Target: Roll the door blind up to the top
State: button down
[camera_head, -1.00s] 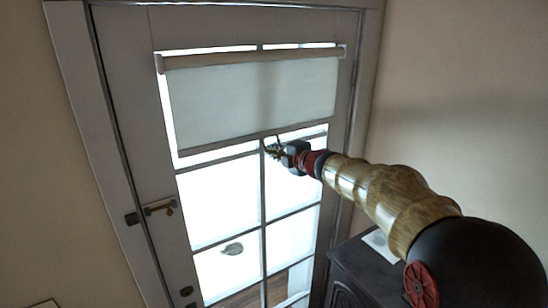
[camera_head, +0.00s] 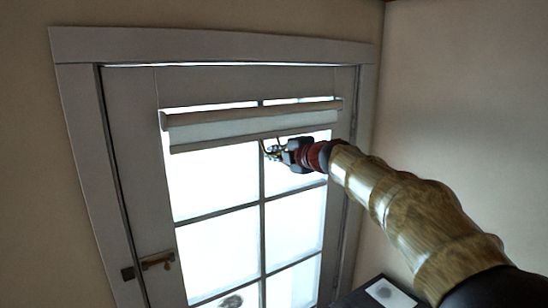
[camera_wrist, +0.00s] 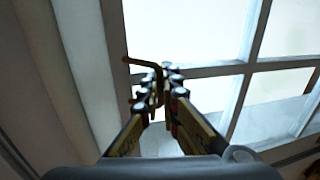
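The door blind (camera_head: 240,130) is a white roller shade on the upper part of the door. Only a short strip hangs below its roller (camera_head: 250,112), and its bottom bar lies just under it. My gripper (camera_head: 273,153) is just below the bottom bar, right of its middle. A thin bent brass-coloured pull (camera_wrist: 143,62) shows in the wrist view and runs down between my fingertips (camera_wrist: 163,82). The fingers are close together around it. The exact contact is small and partly hidden by the fingers.
The door (camera_head: 132,150) is shut in its frame, with bright glass panes (camera_head: 215,185) below the blind. A brass lever handle (camera_head: 158,261) is at its left side. A dark cabinet (camera_head: 360,295) stands at the lower right, near the plain right wall.

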jog(key=shift+r, duration=0.1)
jog(key=c, duration=2.2)
grip_release()
jog(key=shift+o, duration=0.7)
jog(key=shift+s+d, duration=0.1)
jog(key=v, duration=1.1)
jog(key=shift+s+d, duration=0.2)
jog(key=shift+s, duration=0.15)
